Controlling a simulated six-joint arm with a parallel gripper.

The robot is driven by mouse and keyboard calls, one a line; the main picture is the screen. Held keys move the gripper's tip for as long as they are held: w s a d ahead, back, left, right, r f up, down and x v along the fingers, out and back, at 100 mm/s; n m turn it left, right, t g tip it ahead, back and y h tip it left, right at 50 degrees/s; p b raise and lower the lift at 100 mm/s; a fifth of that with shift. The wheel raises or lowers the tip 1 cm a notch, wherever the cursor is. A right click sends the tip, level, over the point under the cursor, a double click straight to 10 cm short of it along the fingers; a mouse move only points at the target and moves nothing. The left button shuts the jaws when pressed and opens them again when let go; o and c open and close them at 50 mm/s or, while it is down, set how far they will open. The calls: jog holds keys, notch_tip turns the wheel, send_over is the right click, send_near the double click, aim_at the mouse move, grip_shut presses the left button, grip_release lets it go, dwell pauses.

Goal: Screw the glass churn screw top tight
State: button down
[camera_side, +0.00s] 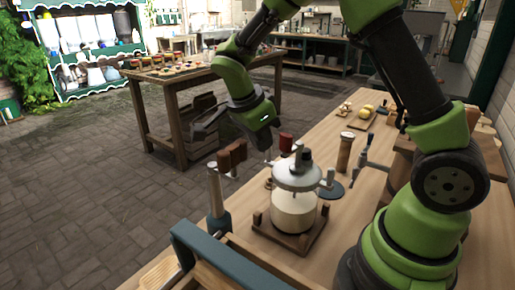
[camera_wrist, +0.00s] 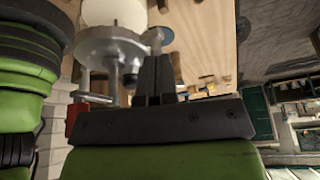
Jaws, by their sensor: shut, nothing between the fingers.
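The glass churn (camera_side: 294,212) stands upright on a wooden base, with white contents. Its grey metal screw top (camera_side: 297,178) sits on the jar's mouth, with a gear housing and a crank with a red handle (camera_side: 286,142) above it. How tight the top is cannot be told. In the wrist view the jar (camera_wrist: 113,12) and screw top (camera_wrist: 108,42) are at the top left, and the red handle (camera_wrist: 74,116) is at the left. My gripper (camera_wrist: 158,60) is shut and empty, apart from the churn. In the side view my gripper (camera_side: 205,129) is left of and above the churn.
A wooden-handled metal post (camera_side: 217,190) stands left of the churn. A wooden cylinder (camera_side: 345,152) and a dark round disc (camera_side: 332,189) are behind it to the right. Small items (camera_side: 366,112) lie farther back on the workbench. A second table (camera_side: 170,80) stands across the floor.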

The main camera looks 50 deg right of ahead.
jog(key=w+a+r+m, duration=0.1)
jog(key=w+a+r, duration=0.3)
jog(key=a+r, duration=0.45)
jog(key=shift+s+d+f, duration=0.6)
jog(key=shift+d+f, duration=0.65)
jog(key=shift+f, duration=0.15)
jog(key=shift+s+d+f, duration=0.6)
jog(key=shift+d+f, duration=0.6)
jog(key=shift+f, duration=0.25)
jog(key=shift+s+d+f, duration=0.6)
jog(key=shift+d+f, duration=0.65)
jog(key=shift+f, duration=0.15)
